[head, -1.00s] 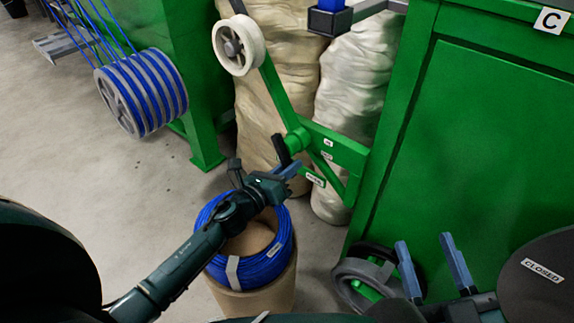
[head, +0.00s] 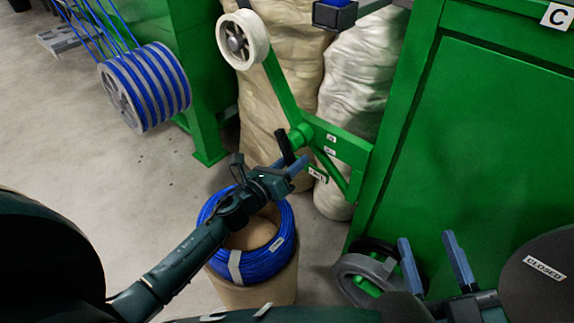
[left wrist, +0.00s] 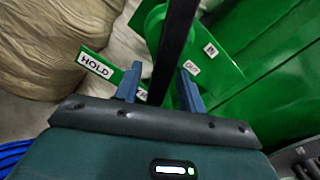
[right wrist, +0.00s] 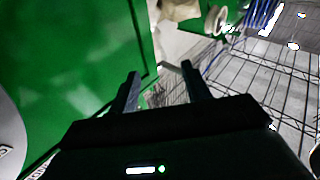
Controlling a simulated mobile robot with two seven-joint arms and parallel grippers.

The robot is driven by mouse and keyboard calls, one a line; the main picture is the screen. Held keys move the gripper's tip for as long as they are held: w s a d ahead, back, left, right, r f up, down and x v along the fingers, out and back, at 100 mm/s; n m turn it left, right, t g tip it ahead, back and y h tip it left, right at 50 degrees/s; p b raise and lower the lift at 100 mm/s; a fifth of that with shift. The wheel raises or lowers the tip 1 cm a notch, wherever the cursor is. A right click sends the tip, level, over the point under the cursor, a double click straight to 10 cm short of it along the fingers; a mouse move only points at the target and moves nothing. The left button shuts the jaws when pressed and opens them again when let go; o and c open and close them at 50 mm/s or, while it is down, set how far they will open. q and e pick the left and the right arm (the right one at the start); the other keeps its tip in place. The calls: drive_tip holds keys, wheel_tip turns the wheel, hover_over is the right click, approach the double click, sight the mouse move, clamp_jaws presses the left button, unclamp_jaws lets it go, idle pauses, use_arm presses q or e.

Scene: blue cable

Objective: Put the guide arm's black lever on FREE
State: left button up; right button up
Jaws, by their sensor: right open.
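The green guide arm (head: 283,90) carries a white pulley at its upper end. Its black lever (head: 285,148) stands at the pivot, tilted, and shows large in the left wrist view (left wrist: 174,45). My left gripper (head: 297,167) is at the lever's lower part. In the left wrist view its two fingers (left wrist: 158,80) are apart, with the lever between them and gaps showing. A HOLD label (left wrist: 95,66) is left of the lever; another label beside the left finger is mostly hidden. IN and OUT labels are on the right. My right gripper (head: 436,262) is open and empty.
A blue cable coil (head: 265,262) sits on a drum below my left arm. Pale sacks (head: 350,100) stand behind the guide arm. A blue cable reel (head: 145,88) is at left.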

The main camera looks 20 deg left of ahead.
use_arm(q)
drive_tip(key=p+v, duration=0.1)
drive_tip(key=v, duration=1.2)
